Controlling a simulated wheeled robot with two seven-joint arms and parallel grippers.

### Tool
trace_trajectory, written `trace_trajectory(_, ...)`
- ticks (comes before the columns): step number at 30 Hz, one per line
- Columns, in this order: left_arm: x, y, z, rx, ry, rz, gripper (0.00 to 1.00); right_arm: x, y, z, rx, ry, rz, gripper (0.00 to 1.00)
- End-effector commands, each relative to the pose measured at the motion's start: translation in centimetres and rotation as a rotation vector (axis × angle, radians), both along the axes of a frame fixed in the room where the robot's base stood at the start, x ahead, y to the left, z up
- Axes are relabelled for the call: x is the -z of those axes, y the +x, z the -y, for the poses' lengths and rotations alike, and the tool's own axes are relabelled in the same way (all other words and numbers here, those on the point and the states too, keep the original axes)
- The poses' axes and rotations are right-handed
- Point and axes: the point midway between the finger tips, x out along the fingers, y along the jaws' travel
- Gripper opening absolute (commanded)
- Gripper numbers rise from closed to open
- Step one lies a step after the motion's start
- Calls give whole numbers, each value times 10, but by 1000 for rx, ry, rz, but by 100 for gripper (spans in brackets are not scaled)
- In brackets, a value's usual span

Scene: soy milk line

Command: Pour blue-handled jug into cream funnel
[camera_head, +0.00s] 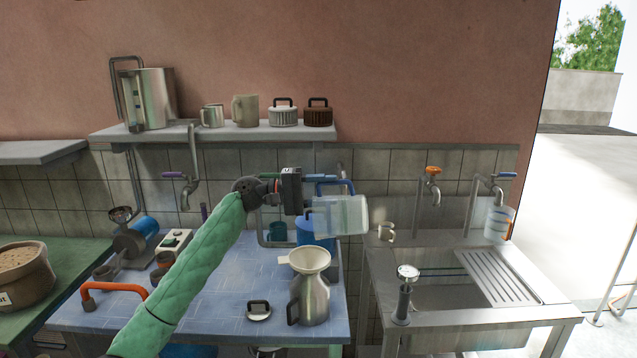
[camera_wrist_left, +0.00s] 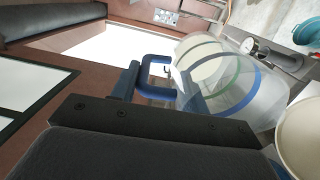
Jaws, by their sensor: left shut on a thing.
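My left gripper (camera_head: 308,195) is shut on the blue handle (camera_head: 336,182) of a clear jug (camera_head: 341,216). The jug hangs in the air on its side, with the handle above its body. In the left wrist view the handle (camera_wrist_left: 152,76) sits at the jaws and the see-through jug (camera_wrist_left: 225,85) lies beyond. The cream funnel (camera_head: 309,260) sits in the top of a metal pitcher (camera_head: 314,300) on the blue table, below and slightly left of the jug. Its rim also shows at the right edge of the wrist view (camera_wrist_left: 302,135). I see no stream of liquid. My right gripper is out of view.
A blue container (camera_head: 315,234) stands behind the funnel. A lid (camera_head: 259,311) lies left of the pitcher on the blue table (camera_head: 225,300). A steel sink (camera_head: 455,293) with taps is at right. A shelf (camera_head: 215,131) with pots and mugs is above.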

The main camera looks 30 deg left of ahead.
Motion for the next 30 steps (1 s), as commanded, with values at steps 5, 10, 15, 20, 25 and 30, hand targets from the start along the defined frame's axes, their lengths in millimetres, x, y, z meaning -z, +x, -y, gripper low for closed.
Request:
trace_trajectory(5, -7, 5, 8, 0, 61, -35, 0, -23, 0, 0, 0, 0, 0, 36)
trace_trajectory(10, -8, 10, 16, 0, 113, -67, 0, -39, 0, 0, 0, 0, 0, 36)
trace_trajectory(15, -9, 14, 22, 0, 164, -96, 0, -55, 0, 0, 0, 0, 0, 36)
trace_trajectory(20, -10, 17, 29, 0, 206, -123, 0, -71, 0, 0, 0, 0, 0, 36)
trace_trajectory(25, -8, 21, 34, -1, 246, -145, 0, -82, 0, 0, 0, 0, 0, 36)
trace_trajectory(30, -6, 22, 36, 0, 260, -155, 0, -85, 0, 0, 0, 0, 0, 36)
